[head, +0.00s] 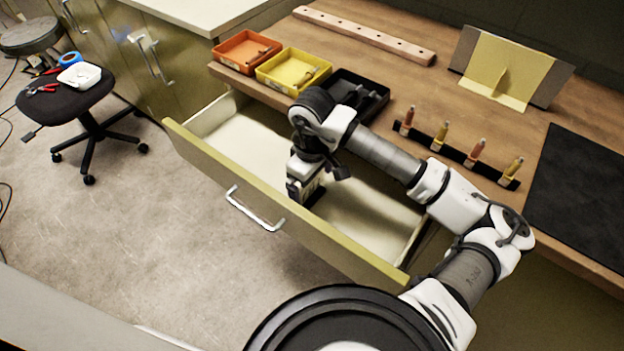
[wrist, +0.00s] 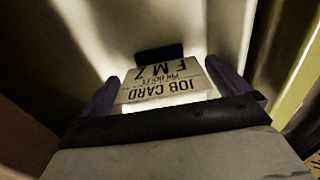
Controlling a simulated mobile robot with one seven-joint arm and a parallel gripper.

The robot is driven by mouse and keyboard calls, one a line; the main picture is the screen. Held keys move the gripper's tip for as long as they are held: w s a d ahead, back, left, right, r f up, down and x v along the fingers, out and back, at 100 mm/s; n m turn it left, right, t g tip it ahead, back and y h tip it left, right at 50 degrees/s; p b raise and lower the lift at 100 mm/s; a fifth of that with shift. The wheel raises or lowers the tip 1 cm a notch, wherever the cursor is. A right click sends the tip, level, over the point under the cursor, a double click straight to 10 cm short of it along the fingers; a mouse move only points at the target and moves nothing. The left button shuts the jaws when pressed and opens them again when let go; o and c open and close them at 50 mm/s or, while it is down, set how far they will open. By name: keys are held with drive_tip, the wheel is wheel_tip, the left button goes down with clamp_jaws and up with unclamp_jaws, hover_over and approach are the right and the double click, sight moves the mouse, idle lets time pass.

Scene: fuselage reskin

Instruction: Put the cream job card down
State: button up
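The cream job card (wrist: 164,83) shows in the wrist view between my gripper's two dark purple fingers, its printed lettering upside down. My gripper (head: 305,196) points down inside the open drawer (head: 233,140) in the head view. The fingers stand apart at the card's two sides (wrist: 165,85). I cannot tell whether they press on the card or only flank it. A small dark block or shadow (wrist: 158,53) lies at the card's far edge. Whether the card touches the drawer floor is unclear. My wrist hides most of the card in the head view.
Orange (head: 245,50), yellow (head: 292,70) and black (head: 352,94) trays stand on the bench behind the drawer. A dark rack (head: 458,153) holds several tipped pieces to the right. The drawer floor around my gripper looks clear; its front wall (head: 280,198) is close.

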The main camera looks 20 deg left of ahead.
sight(312, 195)
drive_tip(key=shift+r, duration=0.15)
drive_tip(key=shift+r+p, duration=0.15)
drive_tip(key=shift+p, duration=0.2)
wheel_tip(312, 195, up, 12)
drive_tip(key=b, duration=0.2)
drive_tip(key=shift+b, duration=0.3)
drive_tip(key=shift+a, duration=0.1)
